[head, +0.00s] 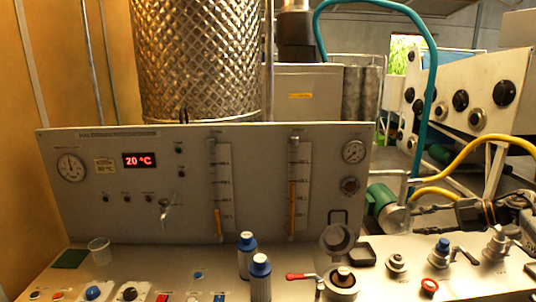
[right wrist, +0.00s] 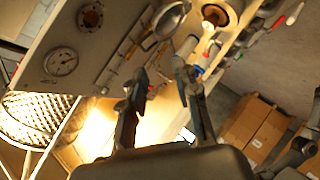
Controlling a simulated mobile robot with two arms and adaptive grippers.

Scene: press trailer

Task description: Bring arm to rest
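My right gripper (head: 418,211) is at the right edge of the head view, its dark fingers pointing left, above the right end of the control panel's bench (head: 385,284). In the right wrist view my right gripper (right wrist: 162,82) has its two fingers apart with nothing held between them. The upright panel (head: 100,212) carries dials, two tube gauges and a red 20 °C display (head: 140,160). My left gripper is in neither view.
Blue-capped bottles (head: 260,281), a clear cup (head: 100,252), a red-handled valve (head: 341,282) and several knobs stand on the bench. A yellow hose (head: 470,150) and a green motor (head: 381,198) lie behind. Cardboard boxes (right wrist: 252,128) show in the right wrist view.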

